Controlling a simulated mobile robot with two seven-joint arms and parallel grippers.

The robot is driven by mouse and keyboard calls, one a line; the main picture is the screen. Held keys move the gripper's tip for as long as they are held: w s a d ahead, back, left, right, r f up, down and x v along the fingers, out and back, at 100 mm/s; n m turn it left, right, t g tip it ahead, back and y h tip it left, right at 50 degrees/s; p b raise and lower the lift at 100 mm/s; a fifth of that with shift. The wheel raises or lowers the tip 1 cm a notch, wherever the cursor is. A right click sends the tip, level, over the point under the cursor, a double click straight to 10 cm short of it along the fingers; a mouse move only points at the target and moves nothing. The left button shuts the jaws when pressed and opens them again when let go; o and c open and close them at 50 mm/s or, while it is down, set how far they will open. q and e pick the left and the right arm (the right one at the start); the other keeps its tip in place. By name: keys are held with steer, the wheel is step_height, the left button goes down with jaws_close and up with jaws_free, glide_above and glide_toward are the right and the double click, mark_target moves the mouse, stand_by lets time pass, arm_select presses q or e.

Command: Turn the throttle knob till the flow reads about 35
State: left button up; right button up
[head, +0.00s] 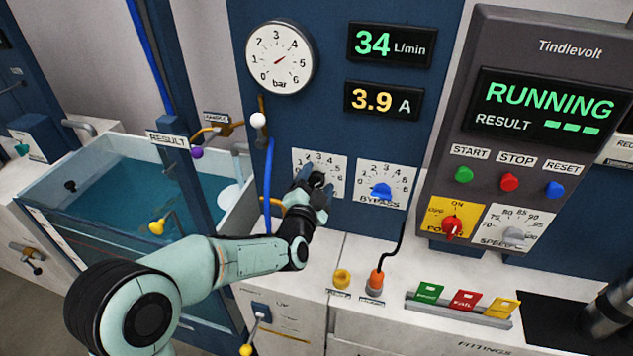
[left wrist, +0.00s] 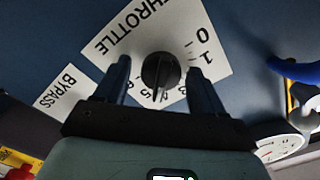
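The throttle dial plate (head: 333,164) is on the blue panel, and my left gripper (head: 318,187) is at it, hiding most of its knob. In the left wrist view the black throttle knob (left wrist: 161,72) sits between the two fingers of my left gripper (left wrist: 160,70). The fingers are apart, with a visible gap on each side of the knob. The flow display (head: 388,45) reads 34 L/min in green. My right gripper is not in view.
The blue bypass knob (head: 381,191) is just right of the throttle. A current display (head: 384,100) reads 3.9 A. The pressure gauge (head: 279,60) is above. The control box (head: 530,60) reads RUNNING. A water tank (head: 60,232) stands left. A card holder (head: 415,306) is in front.

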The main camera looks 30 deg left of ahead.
arm_select(q)
steer(key=b+v, duration=0.1)
steer(key=v, duration=1.2)
steer(key=shift+s, duration=0.25)
